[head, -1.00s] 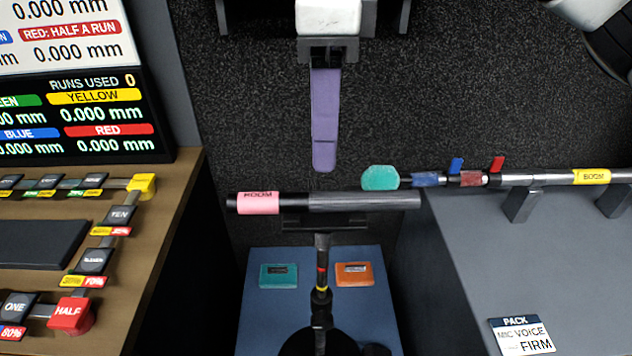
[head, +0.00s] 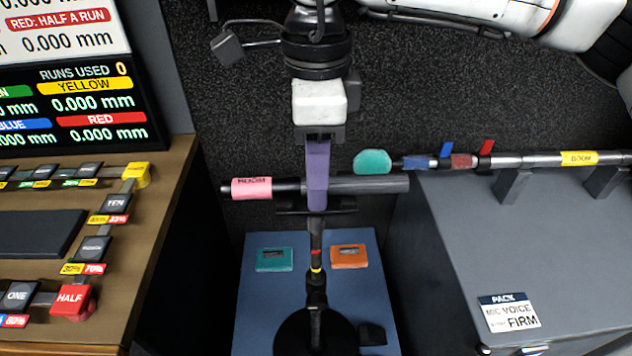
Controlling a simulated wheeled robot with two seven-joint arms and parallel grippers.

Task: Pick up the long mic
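The long mic (head: 370,185) is a dark grey tube with a pink label (head: 251,188) on its left end, lying level across a cradle on top of a short stand (head: 316,250). My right gripper (head: 317,198) has purple fingers pointing down and overlapping the middle of the mic in the head view. The fingers line up one behind the other, so I cannot tell whether they are open or shut, or whether they touch the mic. They hide a short stretch of the tube. My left gripper is not in view.
A boom pole (head: 540,160) with a teal foam tip (head: 372,161) rests on supports on the grey case (head: 500,230), close behind the mic's right end. Teal (head: 274,259) and orange (head: 350,256) blocks lie on the blue surface (head: 257,310). A brown console (head: 120,270) stands left.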

